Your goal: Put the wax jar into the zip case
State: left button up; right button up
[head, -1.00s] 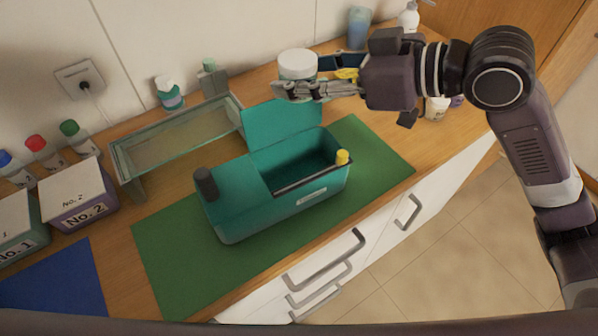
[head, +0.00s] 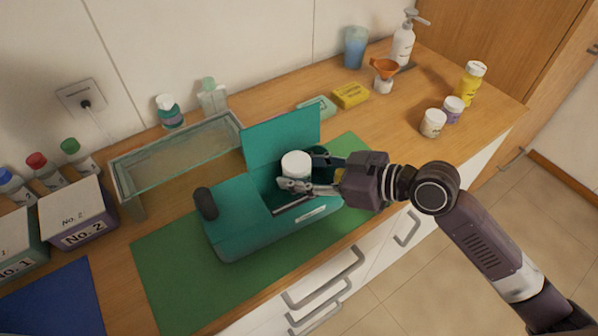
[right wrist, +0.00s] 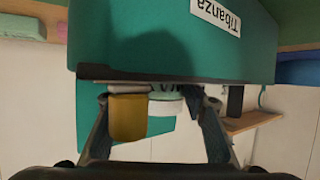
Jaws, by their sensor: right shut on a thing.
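The wax jar (head: 296,163), with a white lid, is in my right gripper (head: 302,178). My right gripper is shut on it from the right. The jar is at the open mouth of the teal zip case (head: 235,222); I cannot tell how deep it sits. The case's lid flap (head: 280,138) stands up at the back. A dark knob (head: 205,203) is on its left end. The right wrist view shows the teal case wall (right wrist: 170,40), an amber cylinder (right wrist: 127,118) and part of a white object between the fingers (right wrist: 160,125). My left gripper is not in view.
The case stands on a green mat (head: 170,275). A glass shelf (head: 175,155) is behind it, and box No. 2 (head: 78,212) is at left. A yellow packet (head: 350,95), white jar (head: 432,123) and several bottles stand at the back right.

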jog(key=shift+f, duration=0.5)
